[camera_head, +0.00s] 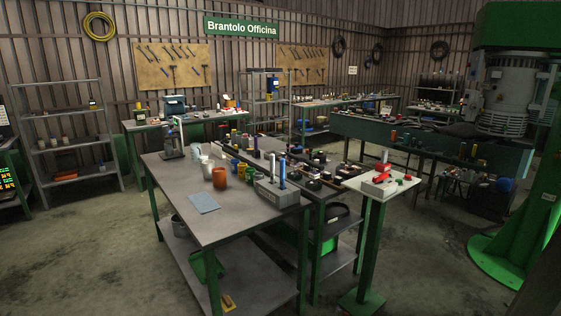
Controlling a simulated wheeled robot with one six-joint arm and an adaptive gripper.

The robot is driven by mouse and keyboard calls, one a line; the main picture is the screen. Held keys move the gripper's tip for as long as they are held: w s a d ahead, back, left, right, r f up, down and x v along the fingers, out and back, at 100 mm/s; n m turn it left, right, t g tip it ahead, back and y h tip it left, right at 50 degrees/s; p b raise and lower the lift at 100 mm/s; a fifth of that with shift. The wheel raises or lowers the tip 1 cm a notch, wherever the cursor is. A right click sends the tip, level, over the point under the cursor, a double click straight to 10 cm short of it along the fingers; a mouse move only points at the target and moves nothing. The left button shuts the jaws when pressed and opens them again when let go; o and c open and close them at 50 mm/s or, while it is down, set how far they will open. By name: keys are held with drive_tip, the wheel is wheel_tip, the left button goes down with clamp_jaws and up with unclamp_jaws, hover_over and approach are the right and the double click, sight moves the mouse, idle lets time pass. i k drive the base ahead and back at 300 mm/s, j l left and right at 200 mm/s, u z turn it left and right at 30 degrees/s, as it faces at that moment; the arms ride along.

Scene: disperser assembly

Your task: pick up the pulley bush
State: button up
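I cannot pick out the pulley bush with certainty at this size. Several small dark and metallic parts (316,183) sit on the bench section right of the grey block, too small to tell apart. More small parts (462,152) stand on the dark green bench at the right. My gripper is not in view, so its state does not show.
The near workbench (170,185) bears coloured cups (219,178), a blue sheet (203,203) and a grey block (276,192) with upright cylinders. A small stand (371,187) holds a red object. A large green machine (535,150) stands right. Floor at left (90,250) is clear.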

sight(327, 174)
drive_tip(key=i+j, duration=0.15)
drive_tip(key=i, duration=0.45)
drive_tip(key=i+j, duration=0.15)
drive_tip(key=i, duration=0.45)
drive_tip(key=i+j, duration=0.15)
drive_tip(key=i, duration=0.5)
drive_tip(key=i+j+z, duration=0.25)
drive_tip(key=i+z, duration=0.2)
drive_tip(key=i+j+z, duration=0.4)
drive_tip(key=i+j, duration=0.05)
drive_tip(key=i, duration=0.05)
